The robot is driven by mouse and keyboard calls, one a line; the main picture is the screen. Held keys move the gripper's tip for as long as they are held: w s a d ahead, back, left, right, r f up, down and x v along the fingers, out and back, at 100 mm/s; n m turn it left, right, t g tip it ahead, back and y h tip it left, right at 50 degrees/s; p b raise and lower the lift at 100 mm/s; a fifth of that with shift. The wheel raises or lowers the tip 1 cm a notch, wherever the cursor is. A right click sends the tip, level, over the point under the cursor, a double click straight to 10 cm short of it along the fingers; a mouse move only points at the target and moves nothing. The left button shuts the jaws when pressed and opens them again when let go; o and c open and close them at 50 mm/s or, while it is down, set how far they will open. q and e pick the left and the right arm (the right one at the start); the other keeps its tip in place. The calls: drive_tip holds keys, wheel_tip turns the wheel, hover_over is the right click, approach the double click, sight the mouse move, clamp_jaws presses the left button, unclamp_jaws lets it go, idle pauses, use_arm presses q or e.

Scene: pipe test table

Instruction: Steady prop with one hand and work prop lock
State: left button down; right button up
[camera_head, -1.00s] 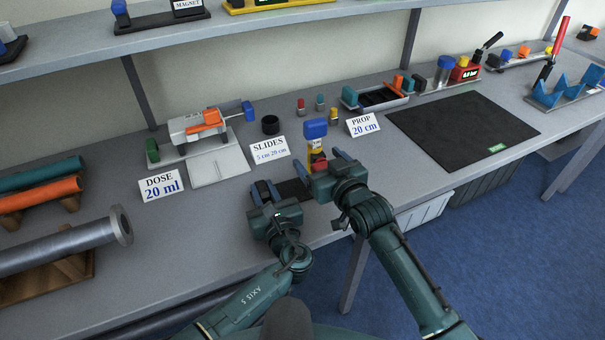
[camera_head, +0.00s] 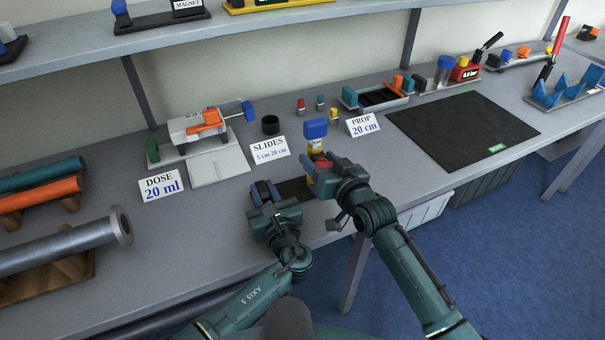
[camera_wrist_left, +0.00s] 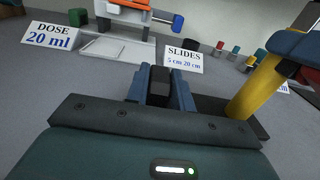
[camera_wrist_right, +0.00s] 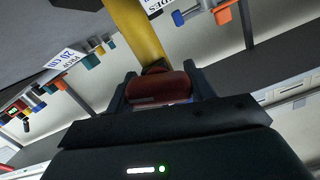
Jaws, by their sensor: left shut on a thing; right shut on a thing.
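The prop stands upright on the bench, with a blue head (camera_head: 315,129), a yellow post (camera_head: 315,147) and a dark base plate (camera_head: 297,188). My left gripper (camera_head: 265,190) is at the left end of the base, shut on a black upright grip (camera_wrist_left: 159,86), which shows between its fingers in the left wrist view. My right gripper (camera_head: 320,172) is at the post's right side, shut on the red lock (camera_wrist_right: 160,88). The post also shows in the right wrist view (camera_wrist_right: 138,35). My right gripper hides part of the lower post in the head view.
A "PROP 20 cm" card (camera_head: 363,124) and a "SLIDES" card (camera_head: 270,148) stand behind the prop. A "DOSE 20 ml" card (camera_head: 161,187) stands to the left. A black mat (camera_head: 463,130) lies to the right. The bench's front edge is close below my grippers.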

drive_tip(key=shift+m, duration=0.3)
drive_tip(key=m, duration=0.3)
drive_tip(key=shift+d+y, duration=0.1)
drive_tip(key=shift+y, duration=0.2)
drive_tip(key=m, duration=0.2)
drive_tip(key=shift+m, duration=0.3)
drive_tip(key=shift+f+y, duration=0.1)
drive_tip(key=shift+y, duration=0.3)
drive_tip(key=shift+m, duration=0.3)
